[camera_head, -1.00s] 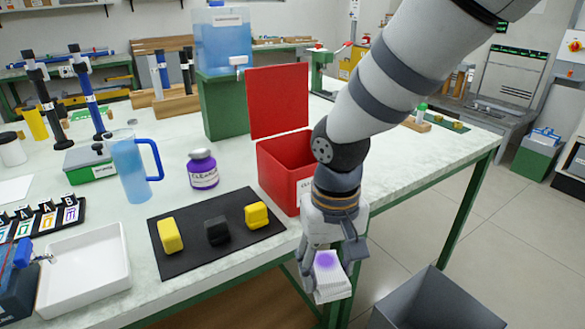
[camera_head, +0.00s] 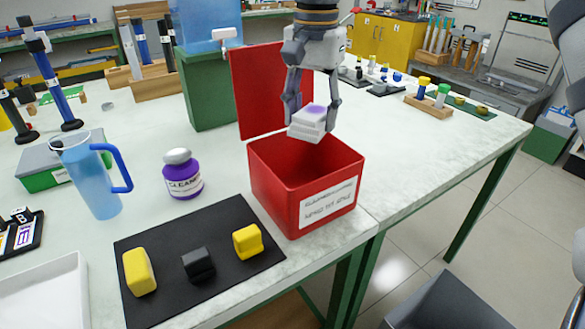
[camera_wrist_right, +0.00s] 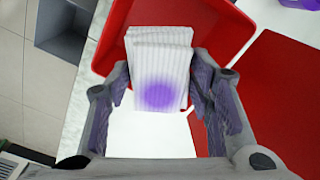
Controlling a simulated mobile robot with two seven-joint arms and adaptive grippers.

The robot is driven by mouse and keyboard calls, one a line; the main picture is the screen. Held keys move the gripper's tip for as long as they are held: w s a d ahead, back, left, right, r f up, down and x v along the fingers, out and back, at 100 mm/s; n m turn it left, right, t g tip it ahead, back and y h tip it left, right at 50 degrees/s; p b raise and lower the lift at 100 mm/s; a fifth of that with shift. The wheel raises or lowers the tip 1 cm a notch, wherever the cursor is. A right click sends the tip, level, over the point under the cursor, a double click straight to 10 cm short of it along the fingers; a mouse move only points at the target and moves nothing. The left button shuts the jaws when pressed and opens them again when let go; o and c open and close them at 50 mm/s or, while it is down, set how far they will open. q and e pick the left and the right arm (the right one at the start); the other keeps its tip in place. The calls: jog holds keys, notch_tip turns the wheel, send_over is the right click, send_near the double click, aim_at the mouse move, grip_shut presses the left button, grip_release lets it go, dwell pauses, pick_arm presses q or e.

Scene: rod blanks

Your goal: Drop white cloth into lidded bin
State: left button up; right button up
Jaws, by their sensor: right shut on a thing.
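The white cloth (camera_head: 308,124) is a folded stack with a purple stain, which shows clearly in the right wrist view (camera_wrist_right: 158,75). My right gripper (camera_head: 312,108) is shut on it and holds it above the opening of the red bin (camera_head: 325,205). In the right wrist view its fingers (camera_wrist_right: 160,95) are on both sides of the cloth. The bin stands at the table's front edge with a white label on its front. Its red lid (camera_head: 270,92) stands open at the back. The bin's floor is partly hidden. My left gripper is not in view.
A black mat (camera_head: 215,283) with two yellow blocks and a black block lies left of the bin. A purple cleaner bottle (camera_head: 182,175) and a blue jug (camera_head: 88,175) stand behind it. A grey open container (camera_head: 445,302) stands below the table at right.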

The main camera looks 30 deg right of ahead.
jog(key=f, duration=0.5)
jog(key=shift+s+f, duration=0.15)
jog(key=shift+s, duration=0.25)
jog(key=o, duration=1.2)
notch_tip(320, 180, up, 12)
jog(key=shift+r, duration=0.1)
